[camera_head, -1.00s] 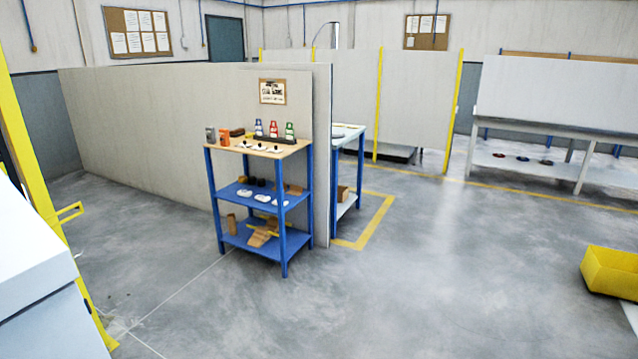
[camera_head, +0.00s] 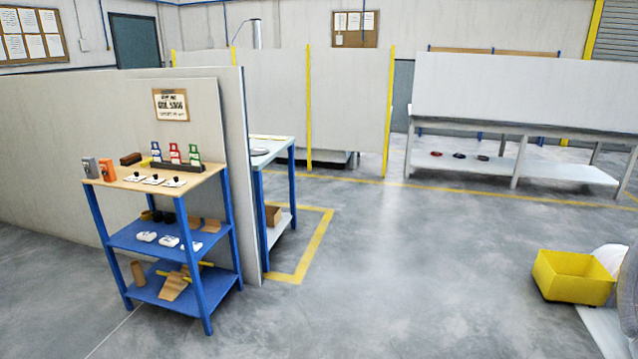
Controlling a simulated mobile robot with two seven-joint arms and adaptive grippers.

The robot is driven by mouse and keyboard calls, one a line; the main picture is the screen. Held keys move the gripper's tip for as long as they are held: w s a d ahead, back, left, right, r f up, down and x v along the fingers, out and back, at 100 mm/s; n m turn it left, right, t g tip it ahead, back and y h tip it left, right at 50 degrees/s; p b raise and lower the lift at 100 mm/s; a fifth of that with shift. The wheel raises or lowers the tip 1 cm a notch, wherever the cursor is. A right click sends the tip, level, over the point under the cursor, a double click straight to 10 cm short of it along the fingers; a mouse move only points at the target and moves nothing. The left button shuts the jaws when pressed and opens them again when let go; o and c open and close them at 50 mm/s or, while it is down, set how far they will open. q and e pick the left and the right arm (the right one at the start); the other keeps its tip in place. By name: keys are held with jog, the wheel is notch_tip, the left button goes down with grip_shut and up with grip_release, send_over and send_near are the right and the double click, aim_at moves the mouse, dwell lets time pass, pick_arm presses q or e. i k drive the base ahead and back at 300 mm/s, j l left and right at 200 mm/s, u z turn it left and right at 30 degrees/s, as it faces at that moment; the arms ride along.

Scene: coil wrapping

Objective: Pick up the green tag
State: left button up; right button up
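The green tag (camera_head: 194,155) stands upright at the right end of a row with a red tag (camera_head: 174,153) and a blue tag (camera_head: 156,152). The row sits in a dark holder (camera_head: 178,166) on the wooden top shelf (camera_head: 110,180) of a blue-framed rack. The rack is at the left of the head view, some distance off across the floor. Neither of my grippers is in view.
A grey partition (camera_head: 60,140) stands behind the rack. A table (camera_head: 270,145) is just right of it. A yellow bin (camera_head: 575,275) is at the right. A long bench (camera_head: 520,130) stands at the back right. The middle floor is clear.

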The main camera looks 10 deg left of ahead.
aim_at(194, 158)
jog(key=i+u, duration=0.35)
jog(key=i, duration=0.3)
jog(key=i+l+u, duration=0.1)
jog(key=i+u, duration=0.3)
jog(key=i, duration=0.25)
